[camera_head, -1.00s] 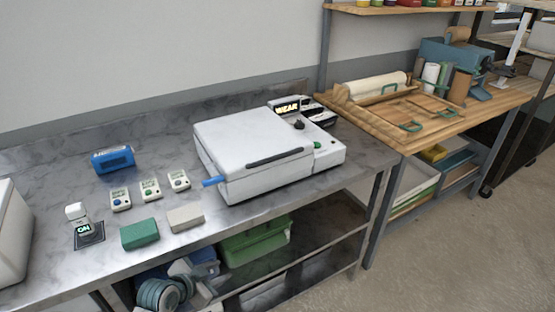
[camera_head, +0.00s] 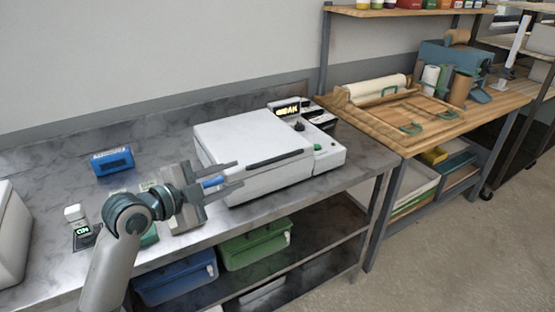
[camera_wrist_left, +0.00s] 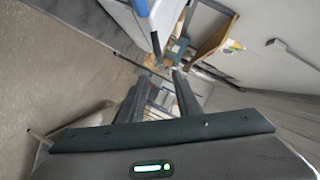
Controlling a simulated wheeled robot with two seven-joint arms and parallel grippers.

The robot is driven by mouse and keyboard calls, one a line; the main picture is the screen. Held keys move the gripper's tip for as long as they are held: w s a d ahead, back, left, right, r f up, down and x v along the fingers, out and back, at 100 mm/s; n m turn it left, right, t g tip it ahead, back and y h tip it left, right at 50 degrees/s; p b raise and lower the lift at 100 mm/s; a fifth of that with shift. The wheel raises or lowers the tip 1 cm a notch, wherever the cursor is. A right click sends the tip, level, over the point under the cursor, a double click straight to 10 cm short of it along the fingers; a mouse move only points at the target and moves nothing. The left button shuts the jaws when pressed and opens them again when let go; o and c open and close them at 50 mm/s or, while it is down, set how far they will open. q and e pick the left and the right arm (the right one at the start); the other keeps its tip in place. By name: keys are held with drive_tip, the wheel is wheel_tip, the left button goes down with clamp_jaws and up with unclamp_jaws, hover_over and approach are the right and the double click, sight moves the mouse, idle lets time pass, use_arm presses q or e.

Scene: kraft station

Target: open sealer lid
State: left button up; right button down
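The white sealer (camera_head: 325,160) stands on the metal table with its lid (camera_head: 240,140) down. A dark bar (camera_head: 280,158) runs along the lid's front edge, and a blue handle (camera_head: 213,182) sticks out at its front left corner. My left gripper (camera_head: 240,173) is open, its two fingers pointing right, and in the head view the blue handle appears between them. I cannot tell whether they touch it. In the left wrist view the gripper (camera_wrist_left: 158,85) shows spread, empty fingers, with the blue handle (camera_wrist_left: 141,8) at the top edge. My right gripper is out of view.
A blue block-like device (camera_head: 113,160) lies at the back left of the table (camera_head: 60,170). Small devices and blocks are partly hidden behind my left arm. Blue (camera_head: 175,278) and green (camera_head: 255,243) bins sit on the shelf below. A wooden bench (camera_head: 440,140) adjoins at right.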

sight(274, 160)
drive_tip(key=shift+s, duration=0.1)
